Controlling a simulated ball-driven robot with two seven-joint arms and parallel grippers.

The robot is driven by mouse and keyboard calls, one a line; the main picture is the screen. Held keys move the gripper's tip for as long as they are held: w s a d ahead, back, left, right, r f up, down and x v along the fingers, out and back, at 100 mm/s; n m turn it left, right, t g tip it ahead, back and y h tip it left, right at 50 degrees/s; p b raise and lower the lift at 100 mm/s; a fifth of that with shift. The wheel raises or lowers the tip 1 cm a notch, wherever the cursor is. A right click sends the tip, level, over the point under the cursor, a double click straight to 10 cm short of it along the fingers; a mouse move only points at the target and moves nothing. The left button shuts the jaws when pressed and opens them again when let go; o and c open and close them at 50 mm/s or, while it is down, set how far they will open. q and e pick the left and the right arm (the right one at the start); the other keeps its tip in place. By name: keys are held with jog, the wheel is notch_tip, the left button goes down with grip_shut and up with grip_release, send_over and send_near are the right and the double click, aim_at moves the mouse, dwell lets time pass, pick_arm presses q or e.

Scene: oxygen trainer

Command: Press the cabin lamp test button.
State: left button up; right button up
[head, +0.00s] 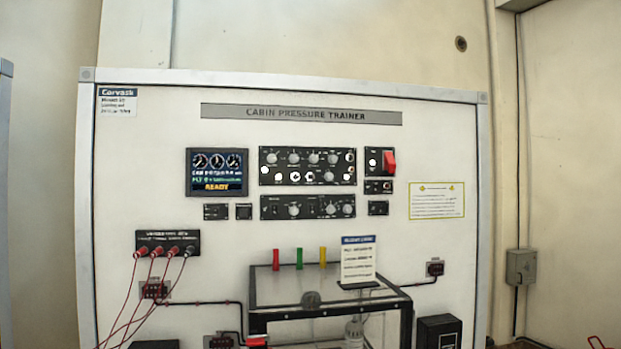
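The upright white trainer panel (140,200), headed CABIN PRESSURE TRAINER, faces me. The lamp test button cannot be singled out, because the small labels are unreadable. Small black modules sit below the lit screen (217,172): a left one (216,212) and a right one (244,211). Two more small modules, an upper one (378,187) and a lower one (378,208), sit below the red switch (389,161). The screen reads READY in its bottom line. Neither of my grippers can be made out in this view.
Two black knob panels, upper (307,166) and lower (307,207), fill the middle. A clear box with a dark frame (330,313) stands at the lower front, with a placard (358,260) on top. Red leads hang from a jack block (167,243) at lower left.

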pick_arm(q)
grip_shut()
dwell(1.5)
